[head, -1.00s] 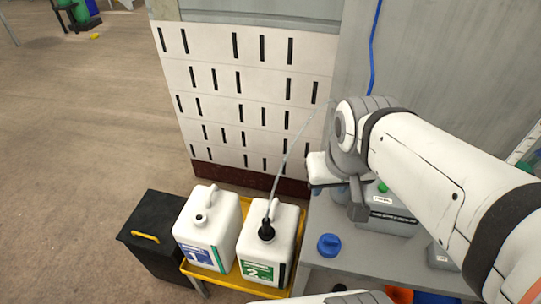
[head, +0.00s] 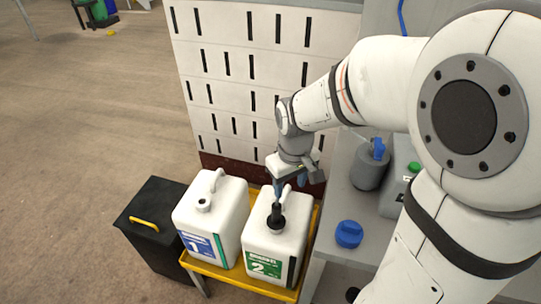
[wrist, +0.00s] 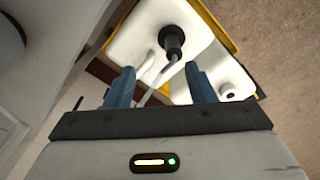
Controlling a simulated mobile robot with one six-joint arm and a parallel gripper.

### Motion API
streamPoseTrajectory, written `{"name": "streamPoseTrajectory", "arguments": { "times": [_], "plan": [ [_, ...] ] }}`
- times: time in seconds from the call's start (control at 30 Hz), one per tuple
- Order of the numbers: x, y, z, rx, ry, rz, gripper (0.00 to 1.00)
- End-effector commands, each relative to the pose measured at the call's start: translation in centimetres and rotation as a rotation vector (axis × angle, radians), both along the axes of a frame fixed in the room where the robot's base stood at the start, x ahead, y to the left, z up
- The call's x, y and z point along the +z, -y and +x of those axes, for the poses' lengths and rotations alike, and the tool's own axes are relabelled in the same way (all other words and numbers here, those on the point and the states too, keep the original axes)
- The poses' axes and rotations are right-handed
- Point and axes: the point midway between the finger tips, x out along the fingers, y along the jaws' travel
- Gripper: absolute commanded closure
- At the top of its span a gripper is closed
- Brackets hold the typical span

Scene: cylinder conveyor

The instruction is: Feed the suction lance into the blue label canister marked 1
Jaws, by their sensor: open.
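The blue label canister marked 1 (head: 222,218) is white and stands upright with its neck open; its open neck also shows in the wrist view (wrist: 227,90). The suction lance (head: 276,218) has a black head and sits upright in the neck of the green label canister marked 2 (head: 262,246). The lance head also shows in the wrist view (wrist: 172,40), with its pale hose running back between my fingers. My gripper (head: 290,183) is open just above and behind the lance head, its blue fingers (wrist: 158,78) apart on either side of the hose, not closed on anything.
Both canisters stand in a yellow tray (head: 228,278). A black bin (head: 150,238) with a yellow handle is at left. On the grey bench at right are a loose blue cap (head: 349,234) and a grey jug (head: 368,172). A white slotted panel (head: 235,75) stands behind.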

Motion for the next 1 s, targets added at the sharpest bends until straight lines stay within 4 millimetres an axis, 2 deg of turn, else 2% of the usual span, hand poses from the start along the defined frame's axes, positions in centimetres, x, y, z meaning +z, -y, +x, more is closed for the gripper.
{"name": "streamPoseTrajectory", "arguments": {
  "times": [0.03, 0.13, 0.37, 0.7, 0.83, 1.0],
  "plan": [
    [-2.9, -0.9, 0.5, 0.036, -0.020, -0.006, 0.50],
    [-5.2, -2.1, 1.2, 0.082, -0.041, -0.013, 0.50],
    [-7.5, -3.0, 1.6, 0.116, -0.056, -0.019, 0.50],
    [-12.5, -2.9, 1.5, 0.114, -0.058, -0.018, 0.50],
    [-13.7, -2.9, 1.5, 0.113, -0.056, -0.018, 0.50],
    [-14.3, -2.8, 1.6, 0.112, -0.054, -0.017, 0.50]
  ]
}}
